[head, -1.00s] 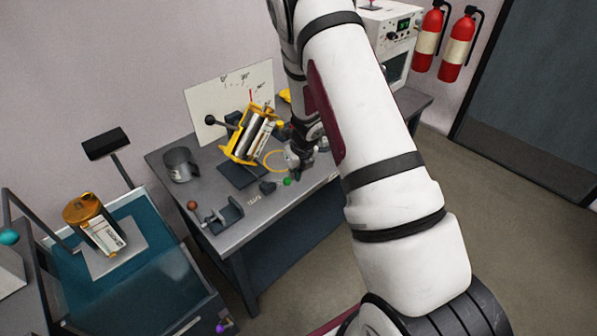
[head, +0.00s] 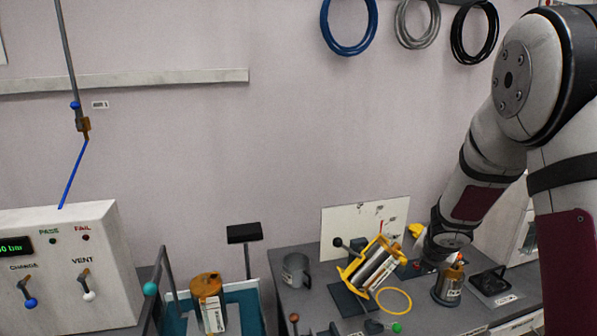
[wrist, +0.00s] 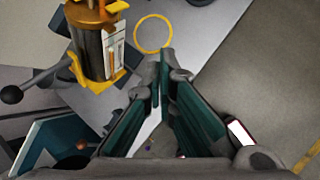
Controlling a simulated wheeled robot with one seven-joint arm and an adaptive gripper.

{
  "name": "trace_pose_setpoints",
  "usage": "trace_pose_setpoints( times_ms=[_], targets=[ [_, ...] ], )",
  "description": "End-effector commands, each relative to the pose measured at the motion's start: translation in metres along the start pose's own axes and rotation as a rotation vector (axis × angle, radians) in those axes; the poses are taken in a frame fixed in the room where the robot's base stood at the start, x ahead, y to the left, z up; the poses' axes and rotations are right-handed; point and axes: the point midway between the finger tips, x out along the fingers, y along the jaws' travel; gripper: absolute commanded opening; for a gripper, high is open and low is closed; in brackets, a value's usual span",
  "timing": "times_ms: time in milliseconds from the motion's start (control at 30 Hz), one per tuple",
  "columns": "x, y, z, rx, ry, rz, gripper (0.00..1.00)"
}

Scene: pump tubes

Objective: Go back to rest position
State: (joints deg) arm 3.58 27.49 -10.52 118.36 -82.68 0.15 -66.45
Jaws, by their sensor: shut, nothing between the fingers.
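My gripper (wrist: 164,72) shows in the wrist view with its two dark green-lined fingers meeting at the tips. It is shut and empty, above the grey bench (wrist: 205,35). In the head view my arm comes down from the upper right and its end hangs over the right part of the bench; the fingertips cannot be made out there. A yellow cradle (head: 345,273) holding a labelled tube (head: 377,268) stands tilted on the bench, left of the arm's end. The tube also shows at the upper left in the wrist view (wrist: 92,52), apart from my fingers.
A yellow ring (head: 410,301) lies on the bench, with a grey mug (head: 296,270) at left and a small metal canister (head: 448,287) at right. Further left are an orange-capped canister (head: 207,290) and a control panel (head: 75,255).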

Motion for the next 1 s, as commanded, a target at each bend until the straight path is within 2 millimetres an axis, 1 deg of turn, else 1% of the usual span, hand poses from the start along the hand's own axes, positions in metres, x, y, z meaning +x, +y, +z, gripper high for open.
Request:
trace_pose_setpoints(
  times_ms=[33, 67, 100, 167, 200, 333, 433, 500, 567, 600, 667, 700, 767, 800, 900, 1000],
  targets=[
    [-0.025, 0.003, 0.013, 0.115, -0.042, 0.001, 0.00],
    [-0.038, 0.003, 0.018, 0.191, -0.063, -0.002, 0.00],
    [-0.056, 0.003, 0.024, 0.290, -0.088, -0.004, 0.00],
    [-0.082, 0.001, 0.031, 0.440, -0.121, -0.006, 0.00],
    [-0.099, -0.002, 0.033, 0.542, -0.139, -0.007, 0.00],
    [-0.153, -0.011, 0.032, 0.866, -0.176, -0.002, 0.00],
    [-0.193, -0.020, 0.021, 1.113, -0.183, 0.001, 0.00],
    [-0.218, -0.026, 0.009, 1.282, -0.176, 0.001, 0.00],
    [-0.239, -0.031, -0.004, 1.424, -0.163, 0.000, 0.00],
    [-0.252, -0.035, -0.013, 1.517, -0.149, -0.003, 0.00],
    [-0.271, -0.039, -0.030, 1.654, -0.124, -0.008, 0.00],
    [-0.282, -0.042, -0.042, 1.744, -0.103, -0.015, 0.00],
    [-0.299, -0.045, -0.061, 1.876, -0.066, -0.029, 0.00],
    [-0.310, -0.047, -0.075, 1.959, -0.038, -0.041, 0.00],
    [-0.333, -0.050, -0.108, 2.146, 0.039, -0.077, 0.00],
    [-0.351, -0.052, -0.137, 2.288, 0.111, -0.121, 0.00]
  ],
)
